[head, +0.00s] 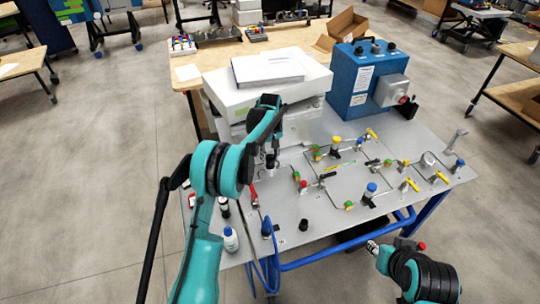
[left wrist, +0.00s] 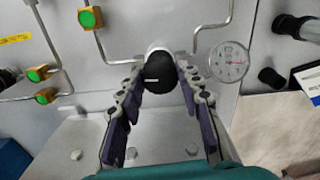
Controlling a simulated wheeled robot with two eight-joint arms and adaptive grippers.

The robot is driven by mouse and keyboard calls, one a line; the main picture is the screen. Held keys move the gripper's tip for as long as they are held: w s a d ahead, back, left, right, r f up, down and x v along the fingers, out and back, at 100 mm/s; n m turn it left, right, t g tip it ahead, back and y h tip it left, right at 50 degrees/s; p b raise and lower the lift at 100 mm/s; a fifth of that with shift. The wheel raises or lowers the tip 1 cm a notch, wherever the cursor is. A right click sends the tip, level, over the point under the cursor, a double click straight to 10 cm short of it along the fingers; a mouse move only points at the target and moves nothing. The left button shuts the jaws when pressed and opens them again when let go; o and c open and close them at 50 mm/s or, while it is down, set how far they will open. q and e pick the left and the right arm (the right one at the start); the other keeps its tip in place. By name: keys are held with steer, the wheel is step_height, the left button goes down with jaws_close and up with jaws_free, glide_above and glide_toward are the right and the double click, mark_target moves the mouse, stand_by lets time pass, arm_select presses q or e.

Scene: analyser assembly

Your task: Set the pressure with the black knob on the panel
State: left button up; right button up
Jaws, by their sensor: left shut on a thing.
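The black knob (left wrist: 158,74) sits on the light grey panel (left wrist: 95,60), with a white line mark on its face. In the left wrist view my left gripper (left wrist: 159,68) has one finger on each side of the knob and is shut on it. In the head view my left gripper (head: 271,158) reaches down to the left part of the panel and hides most of the knob.
Pipes with green, yellow, red and blue fittings (head: 370,190) cover the panel to the right. A blue box (head: 360,85) and a white machine (head: 235,95) stand behind. A white bottle with a blue cap (head: 231,240) stands at the front left edge; blue hoses (head: 267,250) hang there.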

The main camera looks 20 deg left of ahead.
mark_target(270, 157)
arm_select(q)
steer(key=m, duration=0.5)
steer(key=shift+m, duration=0.3)
steer(key=m, duration=0.6)
steer(key=shift+p, duration=0.3)
steer(key=m, duration=0.5)
steer(key=shift+m, duration=0.4)
steer(key=m, duration=0.5)
steer(key=shift+m, duration=0.3)
steer(key=o, duration=1.2)
steer(key=shift+c, duration=0.2)
step_height(270, 157, up, 12)
